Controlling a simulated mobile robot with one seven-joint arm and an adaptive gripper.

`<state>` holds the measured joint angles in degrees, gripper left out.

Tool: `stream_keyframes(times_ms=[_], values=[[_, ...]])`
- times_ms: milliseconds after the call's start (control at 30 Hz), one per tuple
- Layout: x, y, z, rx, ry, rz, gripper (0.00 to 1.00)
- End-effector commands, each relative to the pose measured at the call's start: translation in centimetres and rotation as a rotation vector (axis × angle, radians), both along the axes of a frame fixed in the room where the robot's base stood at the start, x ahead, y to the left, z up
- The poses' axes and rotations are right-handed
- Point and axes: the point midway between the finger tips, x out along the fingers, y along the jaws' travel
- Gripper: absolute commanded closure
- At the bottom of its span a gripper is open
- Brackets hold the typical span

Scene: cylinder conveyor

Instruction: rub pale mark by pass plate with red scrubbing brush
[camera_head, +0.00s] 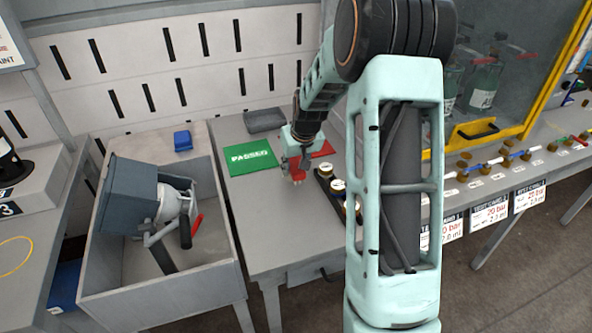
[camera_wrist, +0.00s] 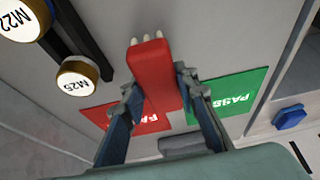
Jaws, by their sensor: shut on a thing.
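My gripper (camera_head: 297,158) is shut on the red scrubbing brush (camera_wrist: 152,75), with one finger on each side of its red body. In the wrist view the brush's pale bristles point away from the gripper. In the head view the red brush (camera_head: 297,169) hangs low over the grey bench, bristles down; I cannot tell whether they touch it. The green pass plate (camera_head: 250,158) lies left of the brush, and it also shows in the wrist view (camera_wrist: 240,88). I cannot make out a pale mark; the brush or gripper may hide it.
A red plate (camera_head: 326,148) lies partly behind my arm. A dark rack with round-capped pieces (camera_head: 338,185) stands close right of the brush. A grey tray (camera_head: 264,120) sits at the back. A basin (camera_head: 160,292) with a grey device stands left. Bare bench lies in front.

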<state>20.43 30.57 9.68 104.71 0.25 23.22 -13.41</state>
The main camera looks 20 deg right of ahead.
Motion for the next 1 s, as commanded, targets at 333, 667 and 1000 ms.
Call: stream_keyframes(times_ms=[333,667,1000], values=[[0.4,0.5,3.6,0.000,-0.003,0.000,1.00],[0.5,0.8,5.3,0.000,-0.002,0.000,1.00],[0.6,0.8,5.2,0.000,-0.002,0.000,1.00]])
